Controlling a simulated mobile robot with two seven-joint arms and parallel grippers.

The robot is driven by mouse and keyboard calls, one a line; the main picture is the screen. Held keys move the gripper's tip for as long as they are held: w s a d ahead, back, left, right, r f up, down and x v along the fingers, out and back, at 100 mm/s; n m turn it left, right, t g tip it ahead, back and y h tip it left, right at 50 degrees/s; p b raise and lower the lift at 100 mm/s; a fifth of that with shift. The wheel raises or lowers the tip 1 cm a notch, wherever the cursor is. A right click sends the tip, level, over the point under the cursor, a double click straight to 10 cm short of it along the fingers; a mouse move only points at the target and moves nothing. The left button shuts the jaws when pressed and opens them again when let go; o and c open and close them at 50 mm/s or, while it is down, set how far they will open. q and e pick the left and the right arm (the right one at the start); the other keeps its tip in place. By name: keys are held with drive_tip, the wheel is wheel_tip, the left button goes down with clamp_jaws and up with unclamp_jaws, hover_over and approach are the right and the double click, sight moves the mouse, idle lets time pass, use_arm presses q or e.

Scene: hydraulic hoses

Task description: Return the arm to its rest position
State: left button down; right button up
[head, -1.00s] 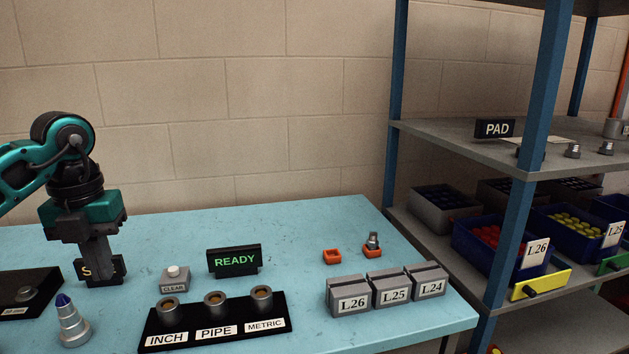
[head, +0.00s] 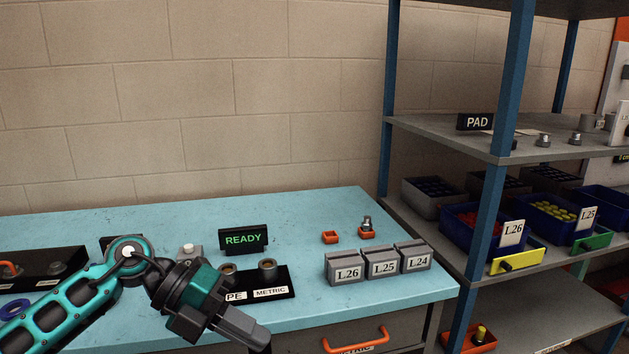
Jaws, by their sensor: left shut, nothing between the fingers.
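My left gripper (head: 254,336) is in the lower middle of the head view, at the front edge of the blue table. Its fingers are shut with nothing between them and point down to the right. The left arm comes in from the lower left and hides part of the socket block (head: 274,283) with the PIPE and METRIC labels. My right gripper is not in view.
A shelf (head: 478,150) with blue bins is at right. An orange-handled drawer (head: 356,340) is below the table.

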use_arm(q)
drive_tip(key=s+d+r+n+t+h, duration=0.1)
drive_tip(key=d+r+n+t+h, duration=0.1)
drive_tip(key=d+n+t+h, duration=0.35)
drive_tip(key=a+f+n+t+y, duration=0.5)
drive_tip(key=f+n+t, duration=0.15)
drive_tip(key=n, duration=0.45)
drive_tip(key=a+f+n+t+y, duration=0.45)
drive_tip(key=f+n+t, duration=0.2)
drive_tip(key=n, duration=0.55)
drive_tip(key=s+a+f+n+g+y, duration=0.2)
drive_tip(key=s+f+g, duration=0.1)
drive_tip(key=s+f, duration=0.3)
drive_tip(key=s+a+f+n+g+y, duration=0.2)
drive_tip(key=s+f, duration=0.4)
drive_tip(key=f, duration=0.3)
drive_tip(key=shift+s+a+f+n+g+y, duration=0.15)
drive_tip(key=shift+s+a+n+g+y, duration=0.15)
drive_tip(key=shift+n+g+y, duration=0.4)
